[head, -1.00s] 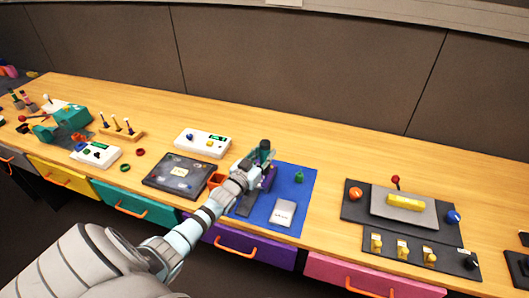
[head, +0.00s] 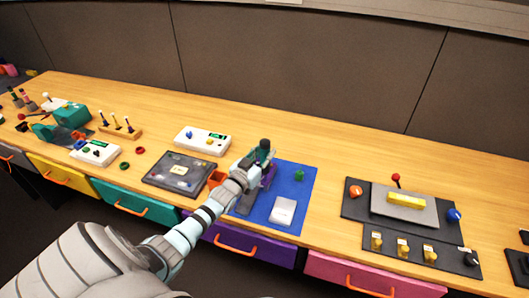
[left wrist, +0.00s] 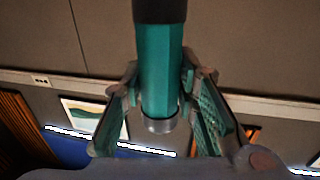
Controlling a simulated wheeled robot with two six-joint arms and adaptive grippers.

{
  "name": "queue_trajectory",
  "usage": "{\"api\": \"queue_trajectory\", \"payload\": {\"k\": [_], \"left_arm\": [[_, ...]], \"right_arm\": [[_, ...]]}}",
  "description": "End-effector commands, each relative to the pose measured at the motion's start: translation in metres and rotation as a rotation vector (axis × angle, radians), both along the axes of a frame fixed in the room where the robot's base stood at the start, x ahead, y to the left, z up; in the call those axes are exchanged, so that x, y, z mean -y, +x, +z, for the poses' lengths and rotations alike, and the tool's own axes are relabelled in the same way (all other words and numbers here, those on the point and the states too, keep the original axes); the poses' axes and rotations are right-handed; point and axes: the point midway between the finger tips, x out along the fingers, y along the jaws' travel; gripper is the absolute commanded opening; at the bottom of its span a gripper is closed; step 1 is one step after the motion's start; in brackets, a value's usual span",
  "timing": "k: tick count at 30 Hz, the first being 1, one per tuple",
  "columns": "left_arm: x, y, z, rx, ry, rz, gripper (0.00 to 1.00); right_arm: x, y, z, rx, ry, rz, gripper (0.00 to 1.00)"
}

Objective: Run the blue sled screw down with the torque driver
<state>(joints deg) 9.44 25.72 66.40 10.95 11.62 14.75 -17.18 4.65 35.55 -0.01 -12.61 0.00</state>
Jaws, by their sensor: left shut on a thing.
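My left gripper (head: 259,162) is shut on a teal torque driver with a dark top (head: 264,147), over the back left part of a blue mat (head: 302,197). In the left wrist view the driver (left wrist: 161,70) stands between the two fingers (left wrist: 160,105), with a metal collar at its lower end. A purple part (head: 269,178) shows just beside the gripper on the mat. I cannot make out the blue sled or its screw; my gripper and arm cover part of that area. My right gripper is not in view.
A green piece (head: 299,175) and a pale card-like block (head: 283,211) are on the mat. An orange bin (head: 217,179) and a dark tray (head: 179,174) lie to the left. A white panel (head: 203,139) stands behind. A dark control panel (head: 352,210) is at right, with bare wood between.

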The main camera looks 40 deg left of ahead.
Motion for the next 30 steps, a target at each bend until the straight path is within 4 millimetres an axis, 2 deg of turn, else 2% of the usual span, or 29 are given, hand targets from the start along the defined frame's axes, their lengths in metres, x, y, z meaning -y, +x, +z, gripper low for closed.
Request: {"api": "queue_trajectory", "payload": {"k": [30], "left_arm": [[0.0000,-0.0007,-0.0045,0.001,0.000,0.000,0.00]], "right_arm": [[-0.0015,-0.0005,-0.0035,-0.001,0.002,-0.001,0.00]]}}
